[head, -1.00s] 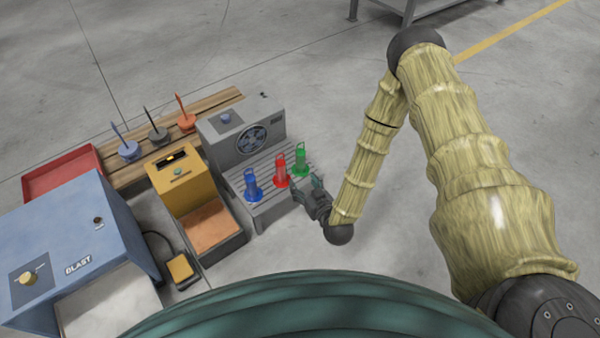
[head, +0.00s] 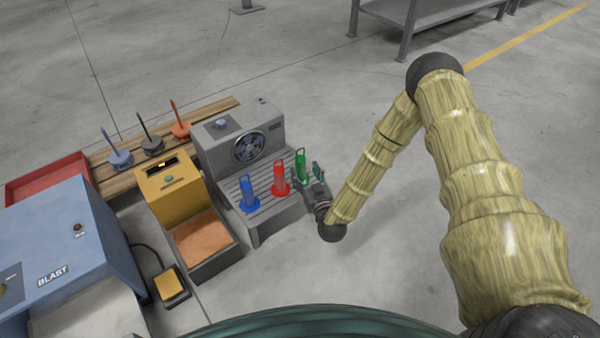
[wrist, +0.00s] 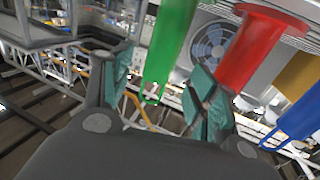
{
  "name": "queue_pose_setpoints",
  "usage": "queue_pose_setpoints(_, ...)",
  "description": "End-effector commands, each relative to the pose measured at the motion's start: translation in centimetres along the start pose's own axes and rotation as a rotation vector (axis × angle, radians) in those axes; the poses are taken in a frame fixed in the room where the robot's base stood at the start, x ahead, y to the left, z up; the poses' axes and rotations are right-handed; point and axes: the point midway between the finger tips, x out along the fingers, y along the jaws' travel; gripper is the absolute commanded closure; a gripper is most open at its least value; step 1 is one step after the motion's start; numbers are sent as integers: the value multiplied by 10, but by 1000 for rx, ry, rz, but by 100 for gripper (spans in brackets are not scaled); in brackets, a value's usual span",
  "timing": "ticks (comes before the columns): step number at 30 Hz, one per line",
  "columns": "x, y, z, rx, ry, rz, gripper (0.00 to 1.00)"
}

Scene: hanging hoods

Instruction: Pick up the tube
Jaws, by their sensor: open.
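Three upright tubes with loop-like tops stand on the slatted front shelf of a grey fan unit: a blue tube (head: 249,195), a red tube (head: 281,177) and a green tube (head: 301,167). My gripper (head: 308,174) is open at the right end of the shelf, right at the green tube. In the wrist view my gripper's teal-padded fingers (wrist: 160,88) are apart, with the lower end of the green tube (wrist: 171,42) in the picture between them. Contact cannot be told. The red tube (wrist: 245,47) is just right of the right finger; the blue tube (wrist: 300,108) is farther right.
The grey fan unit (head: 215,150) rises behind the tubes. Floor right of the shelf is clear.

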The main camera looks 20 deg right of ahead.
Motion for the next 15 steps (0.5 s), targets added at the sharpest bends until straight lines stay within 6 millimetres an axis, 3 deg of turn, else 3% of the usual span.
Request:
queue_pose_setpoints(5, 9, 0, 1, 0, 0, 0, 41)
queue_pose_setpoints(15, 46, 0, -2, 0, 1, -1, 41)
